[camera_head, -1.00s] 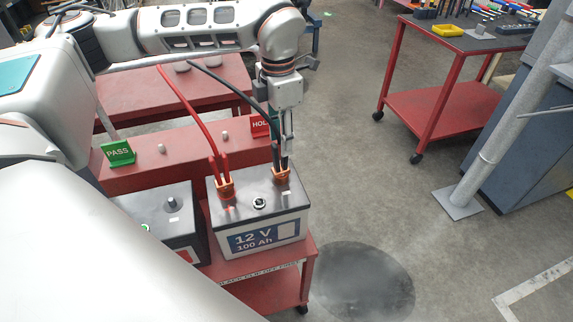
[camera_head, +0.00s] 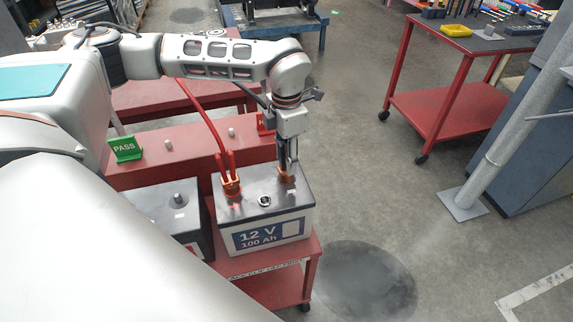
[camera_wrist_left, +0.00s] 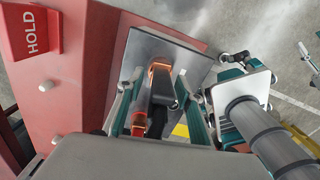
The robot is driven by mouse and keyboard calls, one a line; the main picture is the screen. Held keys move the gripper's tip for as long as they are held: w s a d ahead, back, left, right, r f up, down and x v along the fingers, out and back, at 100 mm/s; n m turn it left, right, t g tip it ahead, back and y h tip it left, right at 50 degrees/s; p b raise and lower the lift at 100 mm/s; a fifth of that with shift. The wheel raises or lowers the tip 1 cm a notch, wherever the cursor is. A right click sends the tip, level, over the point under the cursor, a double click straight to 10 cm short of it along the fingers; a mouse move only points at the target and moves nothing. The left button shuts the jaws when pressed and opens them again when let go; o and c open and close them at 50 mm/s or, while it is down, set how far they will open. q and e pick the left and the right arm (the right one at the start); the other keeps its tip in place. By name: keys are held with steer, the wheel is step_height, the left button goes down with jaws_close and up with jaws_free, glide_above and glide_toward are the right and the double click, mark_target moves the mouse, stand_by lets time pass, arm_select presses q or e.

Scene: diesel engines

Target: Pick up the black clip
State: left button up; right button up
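The black clip (camera_head: 287,175) stands on the right-hand terminal of the white and black 12 V battery (camera_head: 265,225). Its orange jaws show below my left gripper (camera_head: 288,160), which hides most of its handles. In the left wrist view the dark clip (camera_wrist_left: 161,85) lies between the two teal fingers of my left gripper (camera_wrist_left: 160,112). The fingers stand apart, with a gap visible at least on the left of the clip. The red clip (camera_head: 230,180) is upright on the battery's left terminal. My right gripper is not in view.
A second dark battery (camera_head: 170,212) stands to the left. Behind is a red bench with a green PASS sign (camera_head: 125,147) and a red HOLD sign (camera_wrist_left: 32,32). The battery sits on a red cart (camera_head: 290,285). Open floor lies to the right, before a red tool cart (camera_head: 440,105).

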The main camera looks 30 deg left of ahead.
arm_select(q)
jaws_close()
steer(key=shift+r, duration=0.1)
